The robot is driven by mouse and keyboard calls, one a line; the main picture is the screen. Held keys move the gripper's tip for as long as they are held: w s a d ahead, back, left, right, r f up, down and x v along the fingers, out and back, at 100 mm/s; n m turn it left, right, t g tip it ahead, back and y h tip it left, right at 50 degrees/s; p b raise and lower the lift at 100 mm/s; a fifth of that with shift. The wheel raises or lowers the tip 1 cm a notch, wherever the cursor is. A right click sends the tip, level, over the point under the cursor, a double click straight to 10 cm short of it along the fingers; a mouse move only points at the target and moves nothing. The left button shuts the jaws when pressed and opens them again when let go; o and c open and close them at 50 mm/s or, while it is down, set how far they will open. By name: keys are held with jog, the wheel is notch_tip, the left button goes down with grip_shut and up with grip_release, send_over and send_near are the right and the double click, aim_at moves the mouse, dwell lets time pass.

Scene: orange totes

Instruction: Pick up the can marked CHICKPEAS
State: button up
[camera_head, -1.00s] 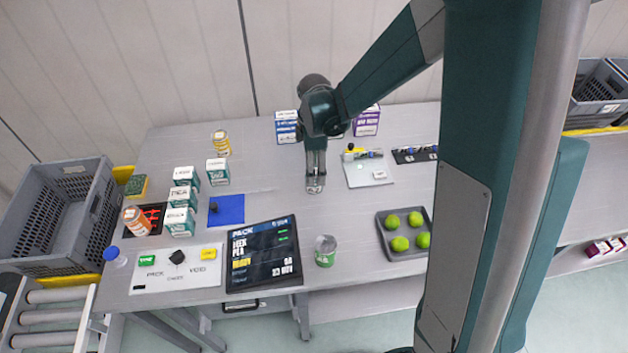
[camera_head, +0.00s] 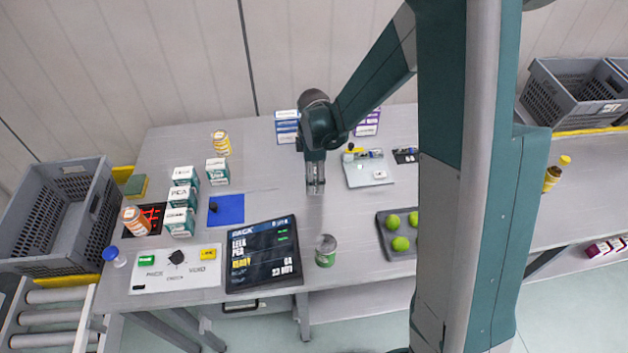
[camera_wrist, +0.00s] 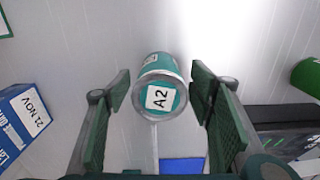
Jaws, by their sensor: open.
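A teal can (camera_wrist: 158,88) with a silver rim and a white A2 label on its end stands between the fingers in the wrist view. Its side marking is not readable, so I cannot tell whether it says CHICKPEAS. My gripper (camera_wrist: 160,92) is open, with one finger on each side of the can and no clear contact. In the head view my gripper (camera_head: 315,188) points down over the middle of the table and largely hides the can. A green can (camera_head: 326,250) stands near the front edge; its marking is unreadable.
A dark display (camera_head: 264,254) lies in front, a tray of green fruit (camera_head: 383,238) right. Blue boxes (camera_head: 287,127) stand behind.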

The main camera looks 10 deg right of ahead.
jog(key=shift+f, duration=0.35)
dwell(0.3)
jog(key=c, duration=1.1)
jog(key=shift+r, duration=0.2)
jog(key=shift+c, duration=0.2)
jog(key=shift+r+p, duration=0.35)
jog(key=shift+r, duration=4.5)
